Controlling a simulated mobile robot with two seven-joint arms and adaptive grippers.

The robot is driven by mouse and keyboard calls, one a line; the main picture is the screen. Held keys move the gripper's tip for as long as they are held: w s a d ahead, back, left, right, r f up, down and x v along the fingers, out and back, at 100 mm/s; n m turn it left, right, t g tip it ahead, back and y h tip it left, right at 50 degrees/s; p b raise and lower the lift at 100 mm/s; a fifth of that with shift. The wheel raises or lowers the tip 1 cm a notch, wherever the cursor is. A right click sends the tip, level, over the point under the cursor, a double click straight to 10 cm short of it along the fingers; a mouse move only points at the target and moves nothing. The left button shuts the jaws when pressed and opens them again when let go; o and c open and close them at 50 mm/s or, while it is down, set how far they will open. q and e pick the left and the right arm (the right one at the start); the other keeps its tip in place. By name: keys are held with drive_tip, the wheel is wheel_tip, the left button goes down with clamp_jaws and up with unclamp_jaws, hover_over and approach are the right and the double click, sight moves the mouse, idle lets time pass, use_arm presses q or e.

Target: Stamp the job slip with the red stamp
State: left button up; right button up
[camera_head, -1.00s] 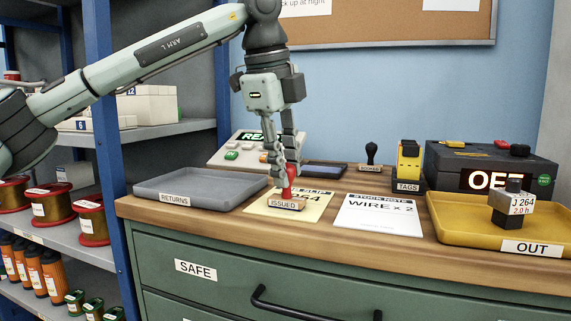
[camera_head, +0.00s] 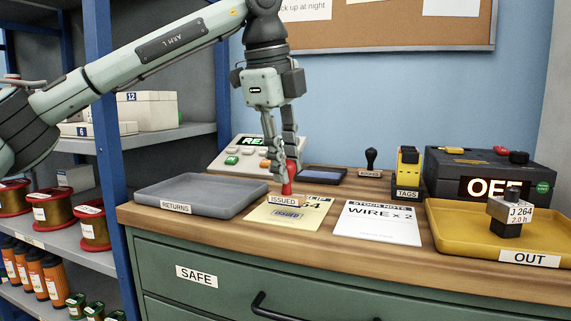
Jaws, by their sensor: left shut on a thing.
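The job slip (camera_head: 262,214) is a yellow sheet lying flat on the wooden bench top. A dark ISSUED mark (camera_head: 288,214) shows on its lower part. The red stamp (camera_head: 287,188), with a label reading ISSUED, stands upright just over the slip, behind that mark. My left gripper (camera_head: 286,176) points down and is shut on the stamp's red handle. The stamp and gripper hide part of the slip's heading and number. My right gripper is not in view.
A grey RETURNS tray (camera_head: 215,207) lies left of the slip and a white stock note (camera_head: 377,222) right of it. A black stamp (camera_head: 371,160) stands behind. A yellow OUT tray (camera_head: 460,238) holds a block (camera_head: 510,214) labelled J 264.

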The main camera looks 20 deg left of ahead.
use_arm(q)
drive_tip(key=shift+r+p, duration=1.5)
drive_tip(key=shift+r, duration=0.95)
drive_tip(key=shift+f, duration=0.1)
